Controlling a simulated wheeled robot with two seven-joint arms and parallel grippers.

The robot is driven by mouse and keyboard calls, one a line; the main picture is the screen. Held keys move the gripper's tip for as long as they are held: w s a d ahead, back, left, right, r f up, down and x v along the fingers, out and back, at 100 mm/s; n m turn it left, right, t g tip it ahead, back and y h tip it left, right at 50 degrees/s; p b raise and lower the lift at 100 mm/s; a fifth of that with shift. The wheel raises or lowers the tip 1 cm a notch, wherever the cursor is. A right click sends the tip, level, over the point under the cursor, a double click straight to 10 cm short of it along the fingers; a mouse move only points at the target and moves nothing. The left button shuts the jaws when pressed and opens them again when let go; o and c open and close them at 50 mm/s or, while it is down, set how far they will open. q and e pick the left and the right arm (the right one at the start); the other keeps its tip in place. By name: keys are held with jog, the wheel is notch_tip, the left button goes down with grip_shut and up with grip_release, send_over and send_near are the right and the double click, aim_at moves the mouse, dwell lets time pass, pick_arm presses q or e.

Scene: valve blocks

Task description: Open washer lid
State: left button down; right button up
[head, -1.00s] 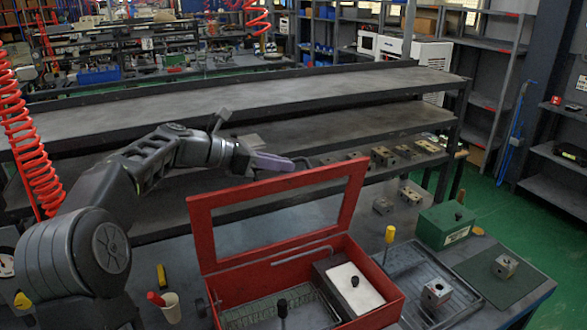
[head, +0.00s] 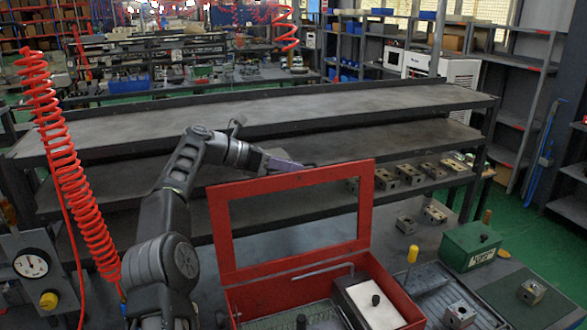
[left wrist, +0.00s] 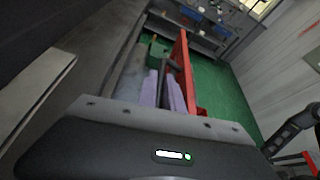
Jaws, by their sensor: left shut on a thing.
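The washer is a red open-topped box (head: 402,302) at the front centre in the head view. Its red-framed lid (head: 300,181) stands raised above the back edge, with a large opening in it. The lid also shows edge-on in the left wrist view (left wrist: 184,62). The exact contact is partly hidden by the frame. My right gripper is out of view.
A green box (head: 470,246), a yellow-handled tool (head: 412,254) and several metal blocks stand to the right. A long grey shelf rack (head: 270,115) is behind the lid. A red coiled hose (head: 70,170) hangs at the left.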

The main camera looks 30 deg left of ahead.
pick_arm(q)
jog(key=shift+w+a+f, duration=0.1)
jog(key=shift+a, duration=0.05)
dwell(0.3)
jog(key=c, duration=1.5)
grip_release()
jog(key=shift+d, duration=0.2)
